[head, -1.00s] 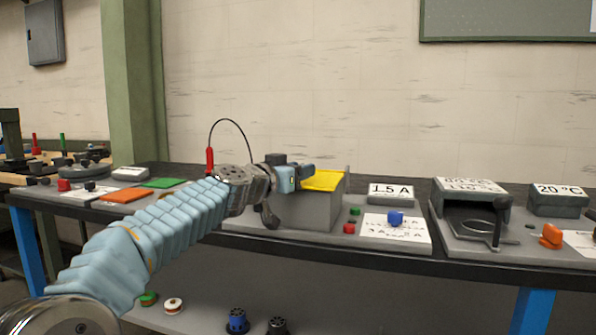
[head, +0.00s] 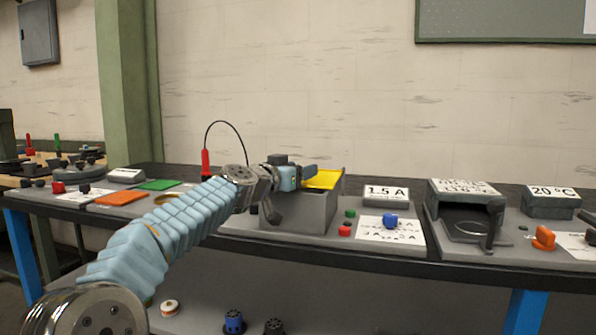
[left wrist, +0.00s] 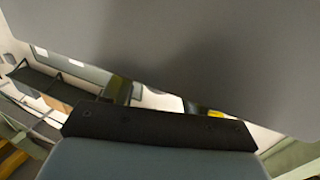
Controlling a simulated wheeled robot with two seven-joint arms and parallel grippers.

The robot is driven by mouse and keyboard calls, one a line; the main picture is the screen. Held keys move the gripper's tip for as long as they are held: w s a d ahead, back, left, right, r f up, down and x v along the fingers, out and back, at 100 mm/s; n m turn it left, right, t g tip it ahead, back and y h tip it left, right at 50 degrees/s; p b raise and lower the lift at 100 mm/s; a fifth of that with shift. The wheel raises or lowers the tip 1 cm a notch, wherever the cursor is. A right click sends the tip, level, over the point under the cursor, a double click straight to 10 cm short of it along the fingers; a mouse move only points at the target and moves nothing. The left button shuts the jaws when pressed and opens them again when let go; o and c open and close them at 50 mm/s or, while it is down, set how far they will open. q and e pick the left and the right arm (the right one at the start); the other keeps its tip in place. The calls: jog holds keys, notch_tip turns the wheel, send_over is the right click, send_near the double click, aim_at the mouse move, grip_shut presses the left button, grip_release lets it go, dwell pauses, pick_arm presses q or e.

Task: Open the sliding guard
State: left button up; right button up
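The yellow guard (head: 322,180) lies on top of a grey box-shaped housing (head: 310,212) in the middle of the bench in the head view. My left gripper (head: 310,172) is at the upper left of the housing, with its tip beside or over the left end of the yellow guard. I cannot tell whether it touches the guard. Its fingers are too small and covered to show whether they are open. In the left wrist view a large grey surface fills the top, and a small yellow patch (left wrist: 215,113) shows below its edge. My right gripper is not in view.
A red-handled probe (head: 206,163) with a black cable stands behind my left arm. Right of the housing are a "1.5 A" sign (head: 387,193), a blue knob (head: 390,220) and small red and green buttons. A grey open-fronted unit (head: 465,210) stands further right.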

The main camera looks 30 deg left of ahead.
pick_arm(q)
jog(key=shift+s+f+b, duration=0.1)
jog(key=shift+s+b, duration=0.2)
jog(key=s+b, duration=0.2)
jog(key=s, duration=0.1)
jog(key=s+b, duration=0.1)
jog(key=s, duration=0.1)
jog(key=shift+a+f, duration=0.2)
jog(key=shift+f, duration=0.05)
jog(key=s+b, duration=0.2)
jog(key=s, duration=0.6)
jog(key=shift+a+r+b, duration=0.3)
jog(key=shift+b, duration=0.1)
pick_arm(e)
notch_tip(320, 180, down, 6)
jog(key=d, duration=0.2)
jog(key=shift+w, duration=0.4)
pick_arm(q)
jog(key=shift+s+r, duration=0.1)
jog(key=shift+s, duration=0.05)
